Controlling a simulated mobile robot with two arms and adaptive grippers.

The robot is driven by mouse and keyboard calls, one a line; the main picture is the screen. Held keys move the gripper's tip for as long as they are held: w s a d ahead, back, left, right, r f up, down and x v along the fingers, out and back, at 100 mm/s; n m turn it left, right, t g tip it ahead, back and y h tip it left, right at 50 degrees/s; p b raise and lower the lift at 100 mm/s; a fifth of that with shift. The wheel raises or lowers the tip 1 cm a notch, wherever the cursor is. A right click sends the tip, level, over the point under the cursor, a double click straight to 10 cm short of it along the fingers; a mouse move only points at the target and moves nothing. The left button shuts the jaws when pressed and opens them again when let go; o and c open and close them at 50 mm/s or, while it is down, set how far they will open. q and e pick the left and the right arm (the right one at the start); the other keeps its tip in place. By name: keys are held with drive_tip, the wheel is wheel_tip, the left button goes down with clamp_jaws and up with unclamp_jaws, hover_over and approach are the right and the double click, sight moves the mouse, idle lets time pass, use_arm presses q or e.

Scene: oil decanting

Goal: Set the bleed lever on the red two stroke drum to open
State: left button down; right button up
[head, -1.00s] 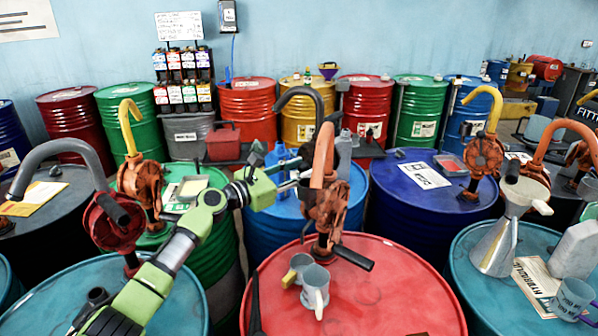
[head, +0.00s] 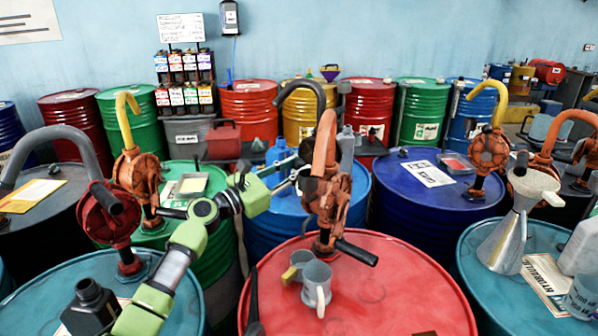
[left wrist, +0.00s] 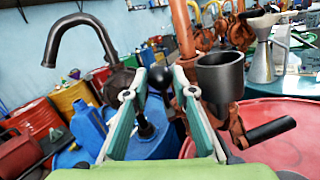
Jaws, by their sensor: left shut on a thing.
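The red drum (head: 375,290) stands in front, with a rusty orange pump (head: 328,200) on its lid. A black crank handle (head: 356,253) sticks out from the pump to the right. My left gripper (head: 296,170) is just left of the pump, above the blue drum. In the left wrist view a black ball knob (left wrist: 158,79) sits between the fingers of my left gripper (left wrist: 154,82), which are closed on it. The knob looks like a lever end; its link to the pump is hidden, and I cannot read its setting. My right gripper is out of view.
A grey mug (head: 317,285) stands on the red lid beside the pump. A dark cup-shaped part (left wrist: 221,76) is close right of my fingers. A blue jug (head: 278,157) and a dark curved spout (head: 300,92) are behind.

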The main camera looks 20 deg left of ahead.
use_arm(q)
drive_tip(key=shift+s+a+f, duration=0.2)
drive_tip(key=shift+s+f, duration=0.5)
drive_tip(key=shift+f, duration=0.25)
drive_tip(key=shift+s+a+f, duration=0.2)
drive_tip(key=shift+s+f, duration=0.5)
drive_tip(key=shift+f, duration=0.3)
drive_tip(key=c, duration=2)
unclamp_jaws()
drive_tip(key=shift+w, duration=0.1)
drive_tip(key=shift+r, duration=0.3)
drive_tip(key=v, duration=0.7)
drive_tip(key=shift+a, duration=0.15)
